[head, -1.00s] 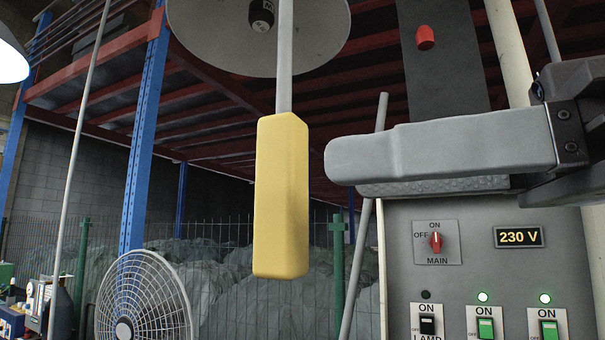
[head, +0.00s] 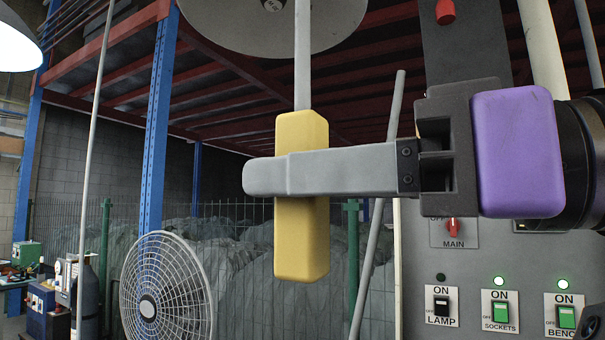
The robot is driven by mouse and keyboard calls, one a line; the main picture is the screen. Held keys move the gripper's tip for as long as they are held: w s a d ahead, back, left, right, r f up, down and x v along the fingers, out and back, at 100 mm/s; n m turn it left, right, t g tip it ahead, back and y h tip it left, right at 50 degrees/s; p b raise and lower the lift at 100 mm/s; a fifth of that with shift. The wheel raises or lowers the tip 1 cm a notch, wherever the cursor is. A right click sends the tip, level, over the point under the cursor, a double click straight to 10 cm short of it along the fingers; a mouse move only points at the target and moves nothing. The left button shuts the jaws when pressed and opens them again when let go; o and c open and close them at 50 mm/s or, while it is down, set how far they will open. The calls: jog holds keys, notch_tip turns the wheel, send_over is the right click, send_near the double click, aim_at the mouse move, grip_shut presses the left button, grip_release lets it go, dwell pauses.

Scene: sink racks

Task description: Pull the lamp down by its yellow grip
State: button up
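The yellow grip (head: 302,245) is a long block hanging upright on a thin grey rod (head: 302,75). Above it is the lamp's wide grey shade (head: 240,28), cut off by the top edge of the head view; its bulb looks unlit. My gripper (head: 285,173) reaches in level from the right. Its near finger crosses in front of the middle of the grip, with the fingertip past the grip's left side. The far finger is hidden, so I cannot tell whether the fingers touch or clamp the grip.
A grey electrical panel (head: 415,270) stands at right, with a dark light above its LAMP switch (head: 441,305) and green lights over the others. A leaning grey pole (head: 375,215) is close right of the grip. A white fan (head: 165,290) and blue post (head: 158,130) stand left.

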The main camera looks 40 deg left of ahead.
grip_shut()
dwell(1.1)
